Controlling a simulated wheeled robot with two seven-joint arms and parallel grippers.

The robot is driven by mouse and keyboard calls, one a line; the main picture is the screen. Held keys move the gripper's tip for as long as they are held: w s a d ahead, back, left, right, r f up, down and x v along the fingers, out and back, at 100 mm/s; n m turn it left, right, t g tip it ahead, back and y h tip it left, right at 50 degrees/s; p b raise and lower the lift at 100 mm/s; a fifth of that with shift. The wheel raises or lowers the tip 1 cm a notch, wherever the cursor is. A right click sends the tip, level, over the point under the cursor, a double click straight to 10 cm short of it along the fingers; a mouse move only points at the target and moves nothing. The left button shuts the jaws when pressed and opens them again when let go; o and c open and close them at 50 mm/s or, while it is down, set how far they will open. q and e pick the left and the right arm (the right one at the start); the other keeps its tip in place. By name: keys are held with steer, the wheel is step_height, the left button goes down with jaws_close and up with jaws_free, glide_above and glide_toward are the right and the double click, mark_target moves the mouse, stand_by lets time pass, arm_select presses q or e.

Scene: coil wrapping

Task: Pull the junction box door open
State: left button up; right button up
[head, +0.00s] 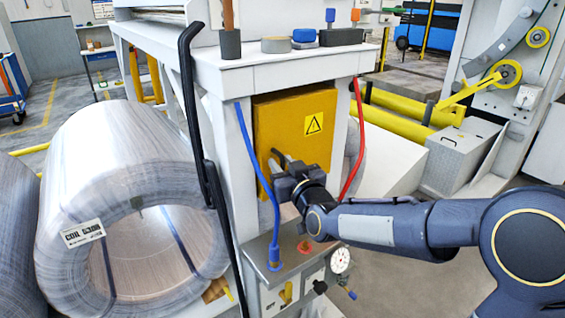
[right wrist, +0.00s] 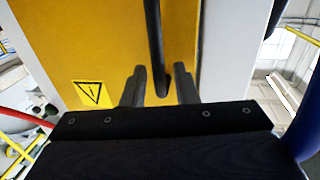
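The yellow junction box door (head: 290,108) has a warning triangle label (head: 314,124) and looks shut. In the right wrist view, the door (right wrist: 100,45) fills much of the picture. A black bar handle (right wrist: 153,40) runs down its face near a vertical edge. My right gripper (head: 276,160) is at the lower left of the door. In the wrist view, the right gripper (right wrist: 158,75) has its fingers apart, one on each side of the handle's end, with gaps showing. The handle is mostly hidden by the gripper in the head view. My left gripper is not in view.
A blue hose (head: 258,165) and a red hose (head: 357,140) flank the box. A black bent bar (head: 190,110) stands left of it. A ledge with a gauge (head: 340,260) lies below. A large wrapped coil (head: 130,190) is at the left.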

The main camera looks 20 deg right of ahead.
steer(key=shift+w, duration=0.2)
steer(key=shift+c, duration=0.5)
jaws_close()
steer(key=shift+s, duration=0.15)
